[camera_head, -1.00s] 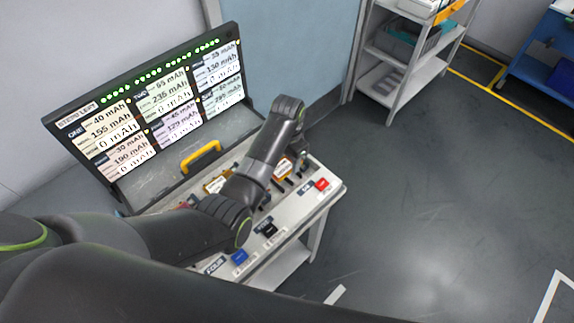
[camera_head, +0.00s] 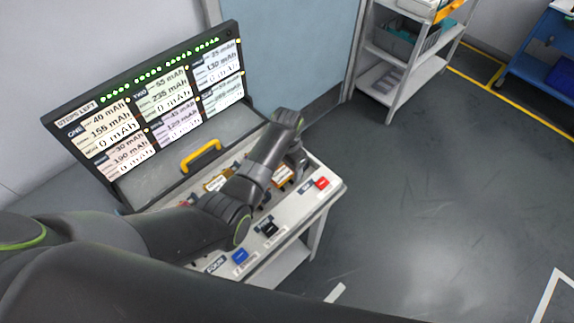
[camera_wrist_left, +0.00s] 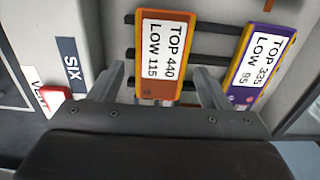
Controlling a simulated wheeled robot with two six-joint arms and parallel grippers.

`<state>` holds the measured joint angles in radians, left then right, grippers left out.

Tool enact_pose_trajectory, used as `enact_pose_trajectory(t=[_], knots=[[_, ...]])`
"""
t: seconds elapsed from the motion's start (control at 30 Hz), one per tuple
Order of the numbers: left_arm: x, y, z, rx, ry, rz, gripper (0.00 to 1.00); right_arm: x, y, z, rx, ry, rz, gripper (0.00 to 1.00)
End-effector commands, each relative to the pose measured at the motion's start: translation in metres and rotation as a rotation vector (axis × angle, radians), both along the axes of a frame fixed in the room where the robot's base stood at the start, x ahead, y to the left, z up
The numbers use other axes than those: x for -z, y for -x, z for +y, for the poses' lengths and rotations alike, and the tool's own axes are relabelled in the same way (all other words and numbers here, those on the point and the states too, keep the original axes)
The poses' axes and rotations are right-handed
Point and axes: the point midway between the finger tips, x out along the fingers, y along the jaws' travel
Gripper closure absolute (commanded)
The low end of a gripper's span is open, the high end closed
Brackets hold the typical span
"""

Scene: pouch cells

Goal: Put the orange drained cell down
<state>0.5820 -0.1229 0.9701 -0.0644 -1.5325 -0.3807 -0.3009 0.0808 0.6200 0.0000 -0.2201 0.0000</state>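The orange cell (camera_wrist_left: 162,62) has a white label reading TOP 440, LOW 115. In the left wrist view it lies across dark slots on a light surface. My left gripper (camera_wrist_left: 160,70) is open, with one finger on either side of the cell and a visible gap at each. In the head view an orange item with a pale label (camera_head: 283,174) shows beside my left gripper (camera_head: 297,168), which is partly hidden by its own arm. My right gripper is not in view.
A SIX label (camera_wrist_left: 71,64) and red switch (camera_wrist_left: 52,97) are at left. The bench (camera_head: 325,196) carries a display panel (camera_head: 150,100) and yellow handle (camera_head: 201,156).

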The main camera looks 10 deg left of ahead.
Motion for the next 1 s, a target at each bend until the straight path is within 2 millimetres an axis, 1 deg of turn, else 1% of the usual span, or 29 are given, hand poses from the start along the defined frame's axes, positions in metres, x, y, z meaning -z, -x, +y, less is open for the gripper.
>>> enact_pose_trajectory(t=[0.2, 0.37, 0.47, 0.57, 0.8, 0.9, 1.0], knots=[[0.0, 0.0, 0.0, 0.0, 0.0, 0.0, 0.3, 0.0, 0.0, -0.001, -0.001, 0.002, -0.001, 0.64], [-0.009, -0.001, 0.0, 0.0, 0.001, -0.002, 0.3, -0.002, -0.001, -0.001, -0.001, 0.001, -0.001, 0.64], [-0.022, -0.001, 0.0, 0.0, 0.001, -0.004, 0.3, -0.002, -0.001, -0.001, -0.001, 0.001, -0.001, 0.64], [-0.039, -0.001, -0.001, 0.0, 0.002, -0.005, 0.3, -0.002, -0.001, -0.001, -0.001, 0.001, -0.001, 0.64], [-0.086, -0.001, -0.001, 0.0, 0.001, -0.004, 0.3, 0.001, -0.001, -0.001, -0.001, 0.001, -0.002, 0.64], [-0.102, -0.001, -0.001, 0.001, 0.001, -0.004, 0.3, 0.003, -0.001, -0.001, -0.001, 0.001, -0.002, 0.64], [-0.114, -0.001, 0.0, 0.0, 0.0, -0.002, 0.3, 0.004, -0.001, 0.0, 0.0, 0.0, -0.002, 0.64]])
